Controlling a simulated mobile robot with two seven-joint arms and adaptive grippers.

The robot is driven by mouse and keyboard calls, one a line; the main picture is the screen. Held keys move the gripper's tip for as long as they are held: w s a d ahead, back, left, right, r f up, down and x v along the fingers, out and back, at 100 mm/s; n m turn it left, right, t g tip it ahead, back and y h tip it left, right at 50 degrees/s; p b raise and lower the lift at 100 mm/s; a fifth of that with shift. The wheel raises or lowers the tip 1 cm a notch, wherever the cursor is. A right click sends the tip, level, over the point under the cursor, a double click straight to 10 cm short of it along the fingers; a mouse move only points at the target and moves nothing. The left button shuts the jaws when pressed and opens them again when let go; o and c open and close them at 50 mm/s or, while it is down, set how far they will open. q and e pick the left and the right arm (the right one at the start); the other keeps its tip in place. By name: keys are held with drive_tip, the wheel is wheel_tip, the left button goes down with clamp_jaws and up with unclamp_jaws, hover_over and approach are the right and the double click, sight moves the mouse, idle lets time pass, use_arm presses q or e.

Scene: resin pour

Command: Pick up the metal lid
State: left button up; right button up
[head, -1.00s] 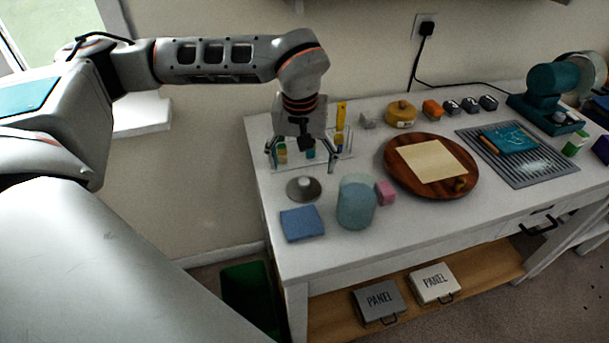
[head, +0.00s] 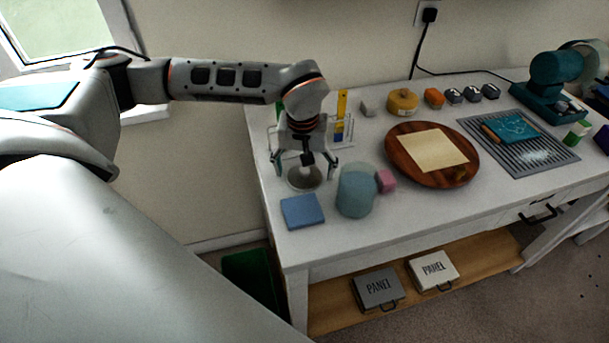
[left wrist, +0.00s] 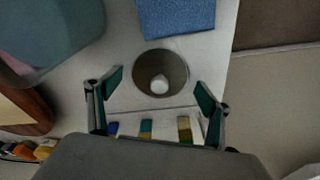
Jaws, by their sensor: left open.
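The metal lid (head: 305,178) is a round grey disc with a pale knob, lying on the white table near its left end. In the left wrist view the lid (left wrist: 160,73) lies just beyond and between the fingertips. My left gripper (head: 305,163) is open and points down above the lid. I cannot tell how far above the lid the fingertips are. My right gripper is not in view.
A blue cloth (head: 302,211) lies in front of the lid. A teal translucent container (head: 356,193) stands to its right, beside a pink block (head: 386,181). A rack with small coloured bottles (head: 345,140) is behind. A round wooden board (head: 400,165) lies farther right.

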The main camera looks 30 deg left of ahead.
use_arm(q)
drive_tip(key=c, duration=1.2)
drive_tip(key=shift+c, duration=1.2)
drive_tip(key=shift+s, duration=0.1)
drive_tip(key=shift+c, duration=0.3)
drive_tip(key=shift+f, duration=0.15)
